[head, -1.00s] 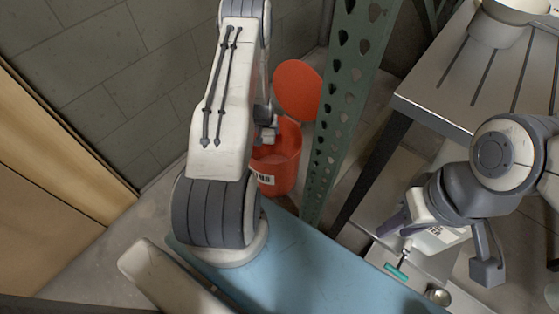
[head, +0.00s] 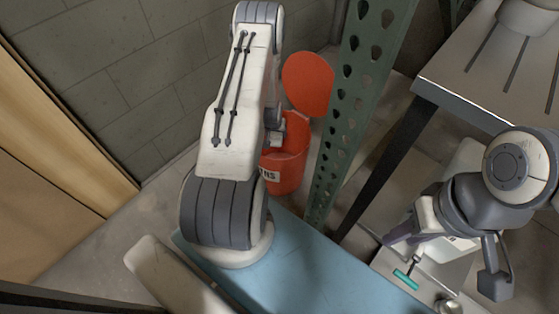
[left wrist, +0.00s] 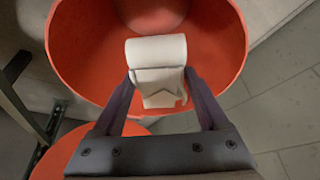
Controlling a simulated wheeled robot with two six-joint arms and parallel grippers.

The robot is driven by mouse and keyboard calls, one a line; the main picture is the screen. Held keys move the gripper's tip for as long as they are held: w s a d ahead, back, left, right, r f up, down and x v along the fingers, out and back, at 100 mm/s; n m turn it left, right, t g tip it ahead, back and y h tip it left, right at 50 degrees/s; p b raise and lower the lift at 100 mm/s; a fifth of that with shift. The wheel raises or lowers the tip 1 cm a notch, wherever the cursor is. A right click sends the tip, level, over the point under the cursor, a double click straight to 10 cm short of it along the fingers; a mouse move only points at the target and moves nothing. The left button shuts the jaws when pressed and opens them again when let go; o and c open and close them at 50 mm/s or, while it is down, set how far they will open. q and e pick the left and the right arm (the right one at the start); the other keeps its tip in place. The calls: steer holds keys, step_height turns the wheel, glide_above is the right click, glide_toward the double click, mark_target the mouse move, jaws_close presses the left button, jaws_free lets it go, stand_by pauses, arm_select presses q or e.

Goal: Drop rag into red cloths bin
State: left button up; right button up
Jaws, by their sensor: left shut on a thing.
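The red cloths bin (head: 285,172) stands on the floor beyond the blue surface, with its round red lid (head: 308,83) raised. In the left wrist view, the open bin (left wrist: 225,45) fills the upper middle. My left gripper (left wrist: 158,82) is shut on a pale beige rag (left wrist: 157,52), which hangs between the fingers over the bin's opening.
A green perforated rack post (head: 350,110) stands just right of the bin. A metal table (head: 440,85) is at the upper right. A teal-handled tool (head: 406,280) and a small metal cup (head: 447,305) lie near my right gripper. A grey wall is behind.

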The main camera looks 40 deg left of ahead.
arm_select(q)
steer(key=o, duration=1.1)
steer(key=shift+r, duration=0.1)
steer(key=p+v, duration=0.3)
steer(key=v, duration=0.7)
steer(key=shift+s+r, duration=0.15)
steer(key=shift+d, duration=0.1)
